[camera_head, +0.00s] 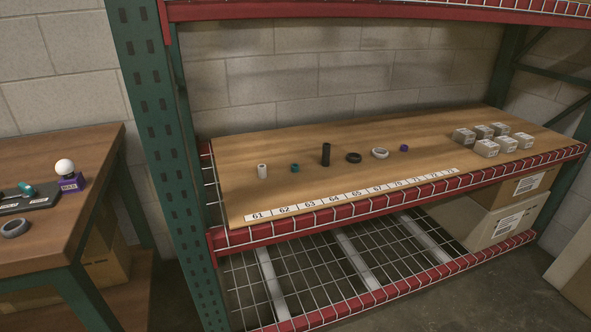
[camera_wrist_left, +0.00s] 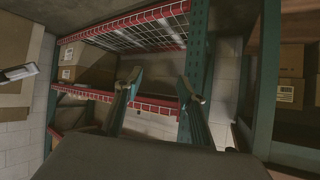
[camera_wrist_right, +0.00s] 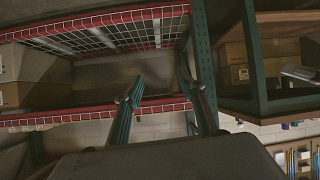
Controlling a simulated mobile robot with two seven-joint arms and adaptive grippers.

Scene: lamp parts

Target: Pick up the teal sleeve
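A small teal sleeve (camera_head: 295,168) stands on the wooden shelf board (camera_head: 420,135), between a white cylinder (camera_head: 262,171) and a tall black tube (camera_head: 326,154). Another teal piece (camera_head: 26,188) lies on a dark tray on the table at the left. My left gripper (camera_wrist_left: 160,88) shows in its wrist view with its two fingers spread and nothing between them. My right gripper (camera_wrist_right: 160,95) is also open and empty in its wrist view. Neither gripper shows in the head view, and I cannot see the sleeve in the wrist views.
A black ring (camera_head: 354,158), a white ring (camera_head: 380,153) and a purple piece (camera_head: 404,148) stand farther right. Several grey boxes (camera_head: 487,148) fill the right end. A green post (camera_head: 165,150) separates the shelf from the table (camera_head: 75,150). A red beam (camera_head: 380,10) runs overhead.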

